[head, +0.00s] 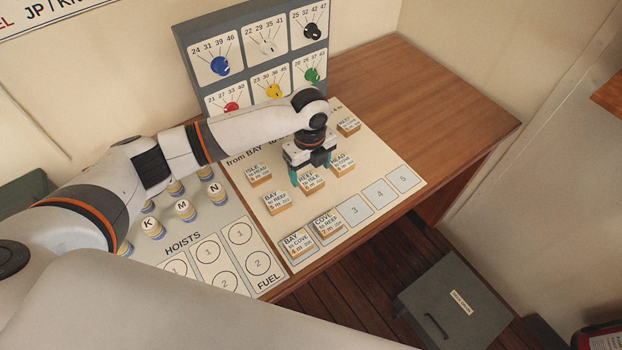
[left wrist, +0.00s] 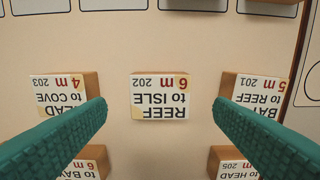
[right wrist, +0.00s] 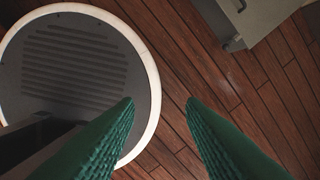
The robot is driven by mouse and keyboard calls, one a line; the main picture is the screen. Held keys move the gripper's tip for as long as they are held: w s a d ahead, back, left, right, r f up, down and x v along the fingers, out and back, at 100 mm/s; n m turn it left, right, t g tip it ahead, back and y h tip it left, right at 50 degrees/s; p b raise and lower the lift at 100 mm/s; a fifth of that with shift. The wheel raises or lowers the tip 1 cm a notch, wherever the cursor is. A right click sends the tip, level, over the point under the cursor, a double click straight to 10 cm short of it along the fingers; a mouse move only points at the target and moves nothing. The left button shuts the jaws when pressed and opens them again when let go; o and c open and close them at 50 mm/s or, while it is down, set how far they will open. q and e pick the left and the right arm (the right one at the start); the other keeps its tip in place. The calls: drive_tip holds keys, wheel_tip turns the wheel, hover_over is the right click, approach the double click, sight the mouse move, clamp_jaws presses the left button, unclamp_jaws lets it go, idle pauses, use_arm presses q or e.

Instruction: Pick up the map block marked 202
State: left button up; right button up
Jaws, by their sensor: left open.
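The map block marked 202 (left wrist: 160,98), reading "REEF to ISLE", lies on the cream chart board between and beyond my left fingertips in the left wrist view. In the head view this wooden block with a white label (head: 312,183) sits just below my left gripper (head: 312,170). My left gripper (left wrist: 160,106) is open, with teal fingers spread wider than the block and nothing between them. My right gripper (right wrist: 160,101) is open and empty above the floor in the right wrist view. It is not seen in the head view.
Block 203 (left wrist: 66,94) and block 201 (left wrist: 258,92) lie on either side, and block 205 (left wrist: 232,163) is close. Two blocks stand in the front row of slots; slots 3 to 5 (head: 380,193) are bare. A knob panel (head: 250,50) stands behind.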

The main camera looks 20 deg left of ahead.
sight(310, 179)
use_arm(q)
wheel_tip(310, 179, down, 3)
drive_tip(key=shift+s+d+f+p, duration=0.1)
drive_tip(key=shift+f+p, duration=0.05)
drive_tip(key=shift+p, duration=0.25)
drive_tip(key=shift+f, duration=0.25)
drive_tip(key=c, duration=1.1)
drive_tip(key=shift+o, duration=0.2)
use_arm(e)
drive_tip(key=shift+s+a+r, duration=0.25)
drive_tip(key=shift+s+r, duration=0.2)
drive_tip(key=shift+r, duration=0.2)
use_arm(q)
drive_tip(key=shift+r, duration=0.1)
